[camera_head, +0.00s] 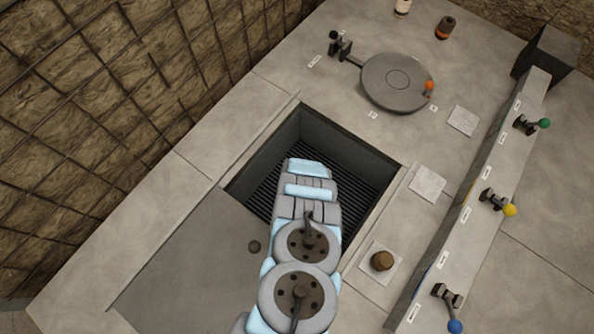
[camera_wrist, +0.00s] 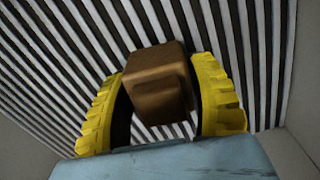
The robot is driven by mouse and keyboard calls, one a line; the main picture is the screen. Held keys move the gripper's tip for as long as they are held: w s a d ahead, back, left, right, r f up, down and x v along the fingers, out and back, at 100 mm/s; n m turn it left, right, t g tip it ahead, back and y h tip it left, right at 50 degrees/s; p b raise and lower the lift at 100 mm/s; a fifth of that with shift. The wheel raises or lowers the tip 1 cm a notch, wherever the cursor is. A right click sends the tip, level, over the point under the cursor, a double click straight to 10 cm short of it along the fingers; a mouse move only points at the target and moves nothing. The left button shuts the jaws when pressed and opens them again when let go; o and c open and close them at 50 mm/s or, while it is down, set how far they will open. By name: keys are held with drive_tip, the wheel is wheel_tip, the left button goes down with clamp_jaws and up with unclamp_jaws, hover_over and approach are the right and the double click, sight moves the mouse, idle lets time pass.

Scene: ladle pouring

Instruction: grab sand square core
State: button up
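The sand square core is a brown, stepped block (camera_wrist: 158,82) in the middle of the wrist view. My gripper (camera_wrist: 158,70) has two yellow ridged fingers, one on each side of the core. The fingertips meet the core's left and right sides, and it looks clamped between them. Dark slats show behind the core, which seems to be above them. In the head view my arm reaches into the square pit (camera_head: 375,165), and it hides the gripper and the core.
A round brown core (camera_head: 381,261) sits on a pale tile to the right of the pit. Two more pale tiles (camera_head: 427,184) (camera_head: 462,121) are bare. A round grey plate (camera_head: 397,84) lies beyond the pit. Levers with green, yellow and blue knobs line the right ledge (camera_head: 470,205). Pit walls surround my arm.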

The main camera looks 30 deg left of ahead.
drive_tip(key=c, duration=0.7)
drive_tip(key=shift+r, duration=0.15)
